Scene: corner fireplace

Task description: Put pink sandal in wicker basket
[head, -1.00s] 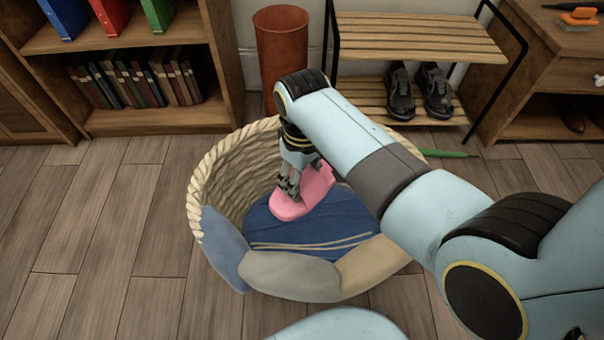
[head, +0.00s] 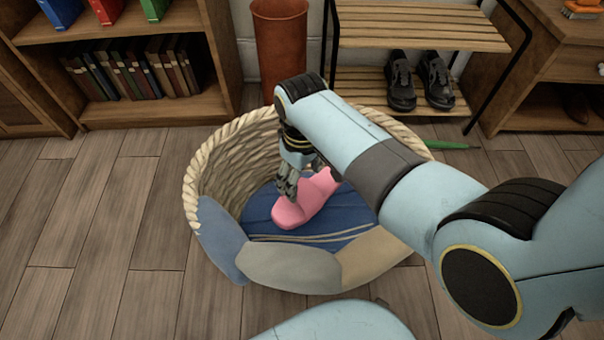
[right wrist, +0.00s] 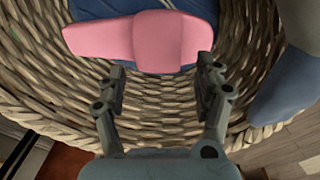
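The wicker basket (head: 222,168) stands on the floor in the middle of the head view, with patchwork cloth on its near side. The pink sandal (head: 306,205) is inside it, over the blue cloth at the bottom. In the right wrist view the sandal (right wrist: 140,40) lies beyond the fingertips, with the basket's woven wall (right wrist: 60,90) below it. My right gripper (head: 286,198) is inside the basket beside the sandal. Its fingers (right wrist: 162,72) are apart with nothing between them. My right arm hides part of the basket's right side. My left gripper is not in view.
A bookshelf (head: 130,115) stands at the back left and a brown bin (head: 280,50) behind the basket. A slatted rack (head: 420,30) with black shoes (head: 418,82) is at the back right. A green pen-like object (head: 447,145) lies right of the basket. Floor at left is clear.

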